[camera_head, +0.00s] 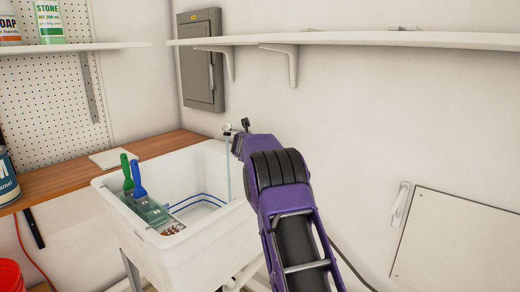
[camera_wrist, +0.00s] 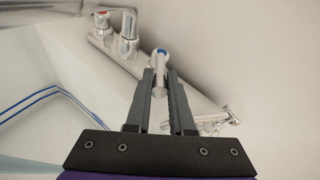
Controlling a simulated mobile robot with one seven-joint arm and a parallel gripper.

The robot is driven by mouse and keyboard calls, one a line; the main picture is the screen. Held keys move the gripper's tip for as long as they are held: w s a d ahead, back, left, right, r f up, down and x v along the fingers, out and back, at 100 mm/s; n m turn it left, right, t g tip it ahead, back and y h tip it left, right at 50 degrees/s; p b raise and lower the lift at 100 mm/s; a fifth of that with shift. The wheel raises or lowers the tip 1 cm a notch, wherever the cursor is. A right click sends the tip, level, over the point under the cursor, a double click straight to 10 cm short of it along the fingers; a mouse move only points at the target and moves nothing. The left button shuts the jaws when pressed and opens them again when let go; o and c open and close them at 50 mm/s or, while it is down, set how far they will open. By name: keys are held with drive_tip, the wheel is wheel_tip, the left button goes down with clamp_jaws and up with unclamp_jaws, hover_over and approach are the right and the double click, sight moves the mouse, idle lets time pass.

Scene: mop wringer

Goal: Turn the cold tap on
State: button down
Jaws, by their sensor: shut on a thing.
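The cold tap (camera_wrist: 161,53), a chrome handle with a blue ring, sits at the fingertips in the wrist view. My gripper (camera_wrist: 161,74) is shut on it, one dark finger on each side. The hot tap (camera_wrist: 102,12), marked red, and the chrome spout (camera_wrist: 129,27) are to its left. In the head view my gripper (camera_head: 238,147) is at the back right of the white sink (camera_head: 112,205), and the purple wrist hides the cold tap. A pale, clear vertical stream (camera_head: 229,165), like running water, drops from the spout (camera_head: 227,128) into the basin.
A green scraper (camera_head: 127,172) and a blue scraper (camera_head: 139,180) stand in a tray on the sink's left. A wooden counter (camera_head: 60,181) adjoins the sink. A shelf (camera_head: 350,39) runs along the wall above. Chrome fittings (camera_wrist: 212,122) lie right of the fingers.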

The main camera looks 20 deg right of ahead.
idle(0.4)
drive_tip(key=c, duration=1.1)
unclamp_jaws()
drive_tip(key=b+v, duration=0.1)
drive_tip(key=v, duration=1.6)
drive_tip(key=shift+s+a+r, duration=0.1)
drive_tip(key=shift+a+r, duration=0.05)
drive_tip(key=shift+a, duration=0.05)
